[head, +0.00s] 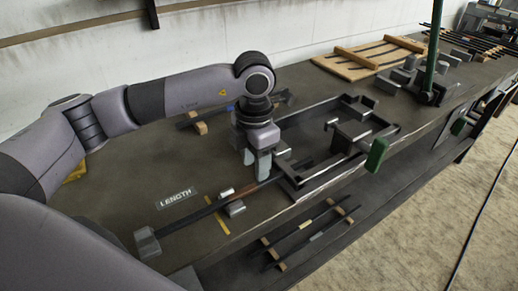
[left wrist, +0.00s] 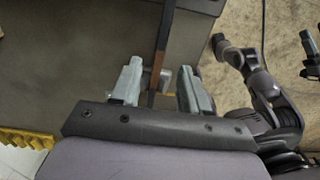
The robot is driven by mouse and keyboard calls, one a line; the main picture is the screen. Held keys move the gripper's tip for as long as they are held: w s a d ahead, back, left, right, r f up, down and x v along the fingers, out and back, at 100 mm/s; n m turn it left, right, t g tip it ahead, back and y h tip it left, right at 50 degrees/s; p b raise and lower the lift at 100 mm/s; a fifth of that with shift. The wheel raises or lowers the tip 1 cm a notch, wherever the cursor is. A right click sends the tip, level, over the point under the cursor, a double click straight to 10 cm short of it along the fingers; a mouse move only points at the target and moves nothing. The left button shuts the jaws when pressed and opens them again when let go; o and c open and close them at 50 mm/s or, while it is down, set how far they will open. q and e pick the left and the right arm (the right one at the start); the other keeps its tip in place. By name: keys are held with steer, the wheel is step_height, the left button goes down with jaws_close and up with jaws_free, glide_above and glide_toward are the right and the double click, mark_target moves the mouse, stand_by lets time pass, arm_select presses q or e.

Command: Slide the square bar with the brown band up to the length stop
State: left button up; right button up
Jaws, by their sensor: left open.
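The dark square bar (head: 204,211) lies along the bench with a brown band (head: 225,193) near its middle. Its near end lies by a grey block (head: 147,243), seemingly the length stop, close to the LENGTH label (head: 174,198). I cannot tell whether they touch. My left gripper (head: 257,172) points down over the far part of the bar. In the left wrist view, its two open fingers (left wrist: 160,88) stand on either side of the bar (left wrist: 165,30), with the brown band (left wrist: 161,62) just ahead.
A small grey block (head: 235,208) stands beside the bar. A dark frame fixture (head: 292,184) with a green handle (head: 376,155) lies to the right. Spare bars (head: 305,226) rest on the shelf below. A yellow strip (head: 221,223) marks the bench.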

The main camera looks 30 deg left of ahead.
mark_target(245, 190)
arm_select(q)
steer(key=shift+f+p, duration=0.35)
steer(key=shift+f, duration=2.5)
steer(key=shift+c, duration=0.3)
jaws_close()
steer(key=shift+s+a, duration=0.35)
steer(key=shift+s, duration=0.2)
steer(key=shift+s+a, duration=0.3)
steer(key=shift+s, duration=0.25)
steer(key=shift+o, duration=0.2)
jaws_free()
